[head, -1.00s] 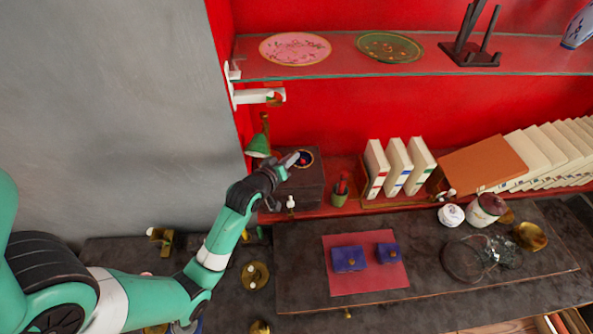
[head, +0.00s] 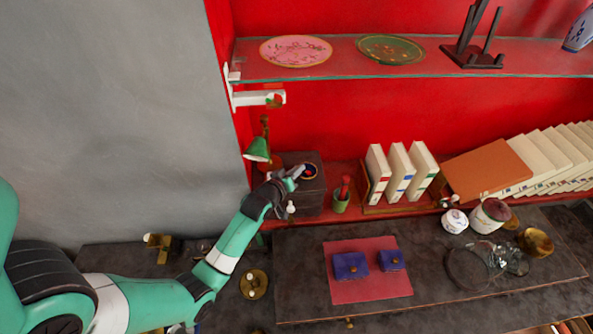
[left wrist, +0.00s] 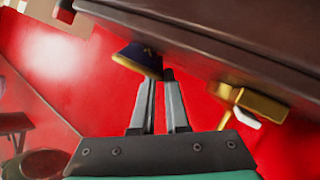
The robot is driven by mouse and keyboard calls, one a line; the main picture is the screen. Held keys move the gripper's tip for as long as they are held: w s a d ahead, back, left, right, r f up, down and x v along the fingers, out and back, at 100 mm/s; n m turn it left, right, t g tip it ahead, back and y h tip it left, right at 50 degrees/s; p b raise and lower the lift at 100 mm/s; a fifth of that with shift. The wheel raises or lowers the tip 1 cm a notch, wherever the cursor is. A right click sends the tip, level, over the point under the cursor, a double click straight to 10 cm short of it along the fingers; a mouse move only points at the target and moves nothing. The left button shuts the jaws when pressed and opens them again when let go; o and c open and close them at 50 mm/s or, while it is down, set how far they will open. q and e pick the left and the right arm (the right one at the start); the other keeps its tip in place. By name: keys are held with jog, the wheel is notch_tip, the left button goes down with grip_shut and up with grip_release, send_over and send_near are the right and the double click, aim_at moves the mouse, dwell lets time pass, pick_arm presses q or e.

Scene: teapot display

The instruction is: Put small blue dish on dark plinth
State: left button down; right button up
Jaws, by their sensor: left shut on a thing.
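The small blue dish (head: 309,171) has a gold rim and shows over the top of the dark plinth (head: 313,200), a dark box below the shelf. My left gripper (head: 299,173) reaches it from the left and is shut on its near side. In the left wrist view the dish (left wrist: 138,60) is at the fingertips (left wrist: 160,76), its gold rim toward the fingers. Its base side is close against the dark plinth (left wrist: 215,50). I cannot tell whether they touch. My right gripper is not in view.
A green lamp (head: 258,149) stands left of the plinth. A small green pot (head: 341,203) and upright books (head: 400,172) stand to its right. A glass shelf (head: 345,62) with plates is above. A red mat (head: 370,290) with blue boxes lies in front.

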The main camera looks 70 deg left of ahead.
pick_arm(q)
jog(key=shift+f, duration=0.2)
jog(key=c, duration=0.9)
grip_release()
jog(key=shift+r, duration=0.1)
jog(key=shift+r, duration=0.2)
jog(key=p+v, duration=0.2)
jog(key=v, duration=1)
